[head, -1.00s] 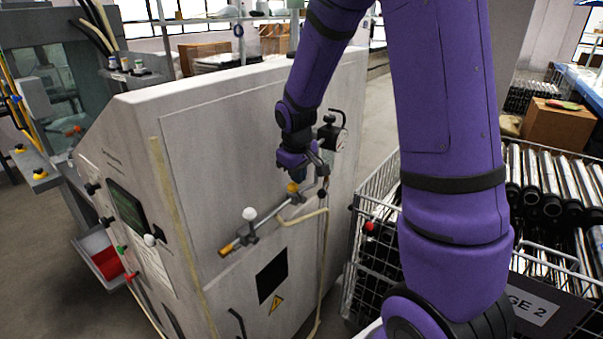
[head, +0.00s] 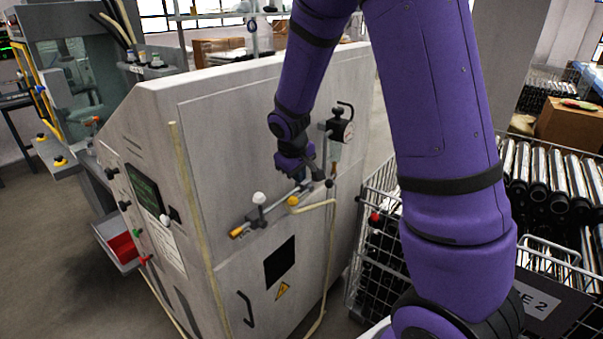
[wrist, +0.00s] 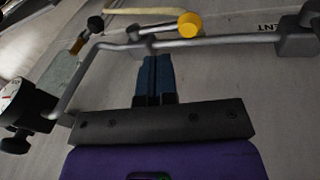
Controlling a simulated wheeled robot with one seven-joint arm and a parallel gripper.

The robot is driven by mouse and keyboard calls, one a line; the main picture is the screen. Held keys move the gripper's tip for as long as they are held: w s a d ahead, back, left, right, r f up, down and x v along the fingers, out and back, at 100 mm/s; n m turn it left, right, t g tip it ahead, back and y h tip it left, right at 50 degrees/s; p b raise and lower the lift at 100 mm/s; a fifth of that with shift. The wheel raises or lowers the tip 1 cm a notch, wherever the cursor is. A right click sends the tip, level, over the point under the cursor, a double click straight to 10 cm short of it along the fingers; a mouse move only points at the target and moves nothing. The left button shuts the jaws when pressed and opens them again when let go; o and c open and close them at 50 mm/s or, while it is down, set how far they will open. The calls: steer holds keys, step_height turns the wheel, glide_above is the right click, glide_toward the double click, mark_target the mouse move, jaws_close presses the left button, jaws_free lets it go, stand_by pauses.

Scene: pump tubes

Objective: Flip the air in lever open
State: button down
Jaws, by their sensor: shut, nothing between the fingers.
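A pipe (head: 276,208) runs along the side of the grey cabinet and carries two levers. The yellow-knobbed lever (head: 293,201) is nearest my gripper; I take it as the air in lever, though no label for it is readable. In the wrist view, its yellow knob (wrist: 190,25) sits at the end of a short metal arm, just beyond the pipe. A white-knobbed lever (head: 259,198) stands farther left. My gripper (head: 313,181) is by the pipe. In the wrist view its fingers (wrist: 155,62) are together and empty, with their tips just short of the pipe.
A pressure gauge (head: 341,130) and a black knob (head: 329,183) are close to my gripper. A partial label reading "ENT" (wrist: 269,28) shows beside the pipe. A wire basket (head: 382,215) of parts stands right of the cabinet. Open floor lies at the left.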

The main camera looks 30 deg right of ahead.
steer(key=a+f, duration=0.1)
steer(key=s+a+f, duration=0.1)
steer(key=f, duration=0.1)
steer(key=shift+a+f, duration=0.1)
steer(key=shift+a, duration=0.25)
steer(key=f, duration=0.2)
steer(key=a+f, duration=0.1)
steer(key=shift+s, duration=0.25)
steer(key=shift+s+f, duration=0.15)
steer(key=shift+a, duration=0.1)
glide_toward(289, 200)
steer(key=s+r, duration=0.1)
steer(key=s+a+r, duration=0.1)
steer(key=shift+a+r, duration=0.2)
steer(key=shift+r, duration=0.1)
stand_by(0.3)
stand_by(0.5)
